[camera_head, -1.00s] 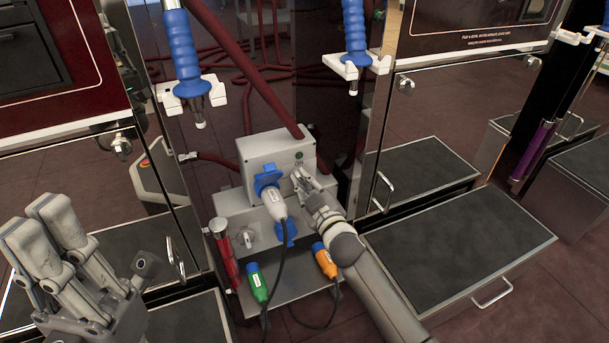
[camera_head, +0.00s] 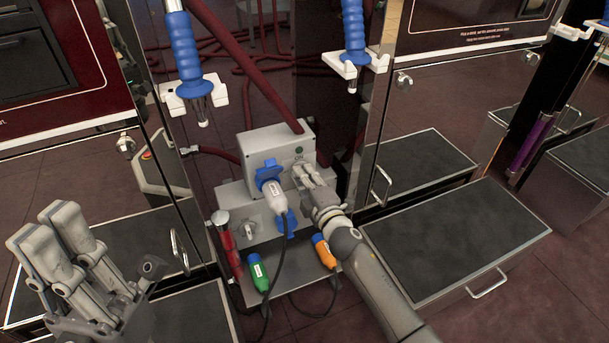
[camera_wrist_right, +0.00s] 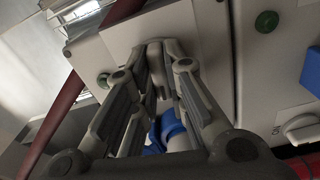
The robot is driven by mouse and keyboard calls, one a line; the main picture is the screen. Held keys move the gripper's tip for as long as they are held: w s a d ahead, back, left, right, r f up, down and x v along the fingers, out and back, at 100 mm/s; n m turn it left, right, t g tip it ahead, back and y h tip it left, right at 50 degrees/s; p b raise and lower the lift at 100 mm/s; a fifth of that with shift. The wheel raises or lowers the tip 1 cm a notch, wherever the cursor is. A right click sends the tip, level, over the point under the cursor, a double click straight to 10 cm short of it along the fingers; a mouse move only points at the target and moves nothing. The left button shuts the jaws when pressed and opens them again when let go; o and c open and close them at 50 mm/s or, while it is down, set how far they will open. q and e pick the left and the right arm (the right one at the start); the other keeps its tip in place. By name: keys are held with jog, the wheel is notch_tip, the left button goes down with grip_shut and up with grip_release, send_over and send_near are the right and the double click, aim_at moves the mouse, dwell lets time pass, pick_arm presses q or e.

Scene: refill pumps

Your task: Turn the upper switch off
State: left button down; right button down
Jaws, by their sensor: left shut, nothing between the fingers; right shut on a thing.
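The upper grey switch box (camera_head: 262,150) has a green lamp (camera_head: 299,150), an "ON" label and a blue socket with a white-grey plug (camera_head: 275,192). My right gripper (camera_head: 303,175) is at the box's right front, just below the lamp, and is shut on the upper switch, which its fingers mostly hide. In the right wrist view the fingers (camera_wrist_right: 157,62) meet in front of the pale box face. The lower switch (camera_head: 248,230) is on the lower box and also shows in the wrist view (camera_wrist_right: 300,128). My left gripper (camera_head: 52,232) is shut and empty, away at the left.
Green (camera_head: 258,272) and orange (camera_head: 324,251) plugs stand below the boxes, with black cables. A red-handled cylinder (camera_head: 226,245) is left of the lower box. Blue nozzles (camera_head: 185,55) hang above. Dark-topped steps (camera_head: 455,240) lie to the right.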

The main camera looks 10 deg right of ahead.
jog(key=shift+n, duration=0.6)
jog(key=c, duration=1.5)
grip_release()
jog(key=shift+a, duration=0.1)
jog(key=s, duration=0.4)
jog(key=s+d, duration=0.1)
jog(key=s, duration=0.3)
jog(key=s+d, duration=0.1)
jog(key=s, duration=0.2)
jog(key=shift+s+d, duration=0.2)
jog(key=shift+s, duration=0.2)
